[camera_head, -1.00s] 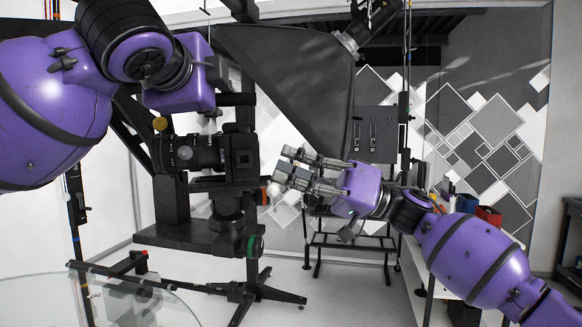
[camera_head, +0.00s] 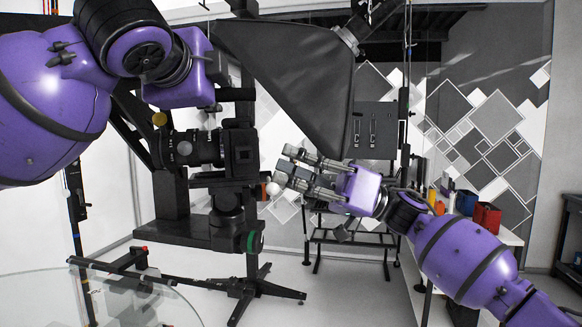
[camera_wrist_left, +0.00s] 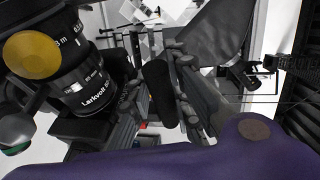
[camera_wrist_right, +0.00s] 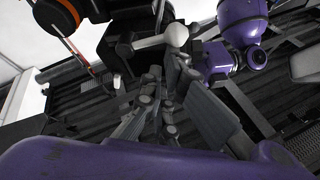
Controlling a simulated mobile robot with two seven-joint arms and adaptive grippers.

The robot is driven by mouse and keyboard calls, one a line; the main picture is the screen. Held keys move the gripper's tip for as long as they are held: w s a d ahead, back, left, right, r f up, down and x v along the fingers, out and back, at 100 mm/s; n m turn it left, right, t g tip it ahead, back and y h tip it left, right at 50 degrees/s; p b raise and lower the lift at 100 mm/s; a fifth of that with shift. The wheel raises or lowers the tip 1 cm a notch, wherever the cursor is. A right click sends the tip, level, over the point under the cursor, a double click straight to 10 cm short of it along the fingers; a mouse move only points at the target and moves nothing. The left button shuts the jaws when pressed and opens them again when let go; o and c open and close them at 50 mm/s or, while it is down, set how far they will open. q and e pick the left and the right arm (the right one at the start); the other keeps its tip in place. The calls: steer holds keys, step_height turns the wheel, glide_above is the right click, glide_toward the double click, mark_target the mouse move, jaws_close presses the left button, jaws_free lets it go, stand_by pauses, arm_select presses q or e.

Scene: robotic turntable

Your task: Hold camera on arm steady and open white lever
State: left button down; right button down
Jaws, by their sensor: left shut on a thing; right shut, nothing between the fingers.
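The black camera (camera_head: 241,155), with its long lens pointing left, sits on a black mount (camera_head: 226,200) left of centre. My left gripper (camera_wrist_left: 160,90) is shut on a black camera handle (camera_wrist_left: 160,92); in the head view, my left wrist hides most of that gripper. The lens (camera_wrist_left: 85,85) is beside it in the left wrist view. The white lever (camera_head: 272,189) shows its round knob at the mount's right side. In the right wrist view, the white lever (camera_wrist_right: 160,40) extends just beyond my fingertips. My right gripper (camera_head: 282,166) is shut and empty, its fingertips close to the knob; contact is unclear.
A large black softbox (camera_head: 290,75) hangs behind and above my right gripper. A glass turntable (camera_head: 90,300) is at the lower left. Red and blue bins (camera_head: 486,216) stand on a white table at the right. Tripod legs (camera_head: 250,290) spread over the floor.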

steer(key=shift+w+f+n+g+h, duration=0.1)
steer(key=shift+f+n+g+h, duration=0.1)
steer(key=shift+f+n+g, duration=1.2)
steer(key=shift+w+f+n+g+h, duration=0.15)
steer(key=shift+n+g, duration=0.65)
steer(key=shift+n, duration=1.55)
steer(key=shift+s+f+n+g+h, duration=0.1)
steer(key=shift+f+n+g+h, duration=0.15)
steer(key=shift+f+n+g, duration=1.15)
steer(key=shift+w+r+n+t, duration=0.2)
steer(key=shift+r+n+t, duration=0.2)
steer(key=shift+r+n, duration=0.1)
steer(key=shift+r, duration=0.1)
steer(key=w+d, duration=0.3)
steer(key=d, duration=0.6)
